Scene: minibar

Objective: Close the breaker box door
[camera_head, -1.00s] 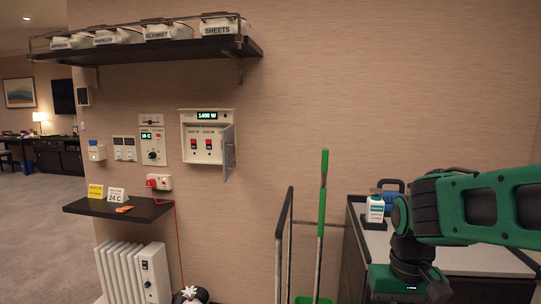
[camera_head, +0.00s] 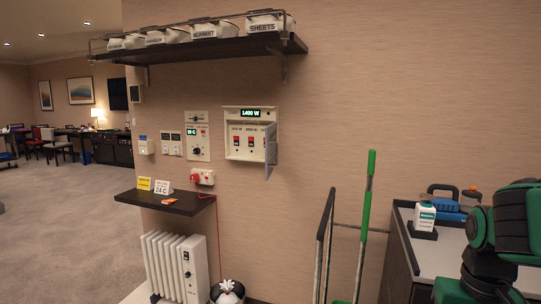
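The breaker box (camera_head: 242,136) is a cream panel on the wall, left of the picture's middle. It has a lit display reading 1400 W and two red switches. Its grey door (camera_head: 271,150) is hinged on the right side and stands open, swung out from the wall. My green and black arm is at the lower right, far from the box and apart from the door. The fingers of my gripper are not clearly seen; the arm's end runs off the bottom edge.
A dark shelf (camera_head: 205,50) with labelled bins hangs above the box. A small dark shelf (camera_head: 165,202) and a white radiator (camera_head: 177,266) are below left. A green-handled pole (camera_head: 366,215) and a cart rail (camera_head: 325,235) stand before the wall. A counter (camera_head: 425,262) is at right.

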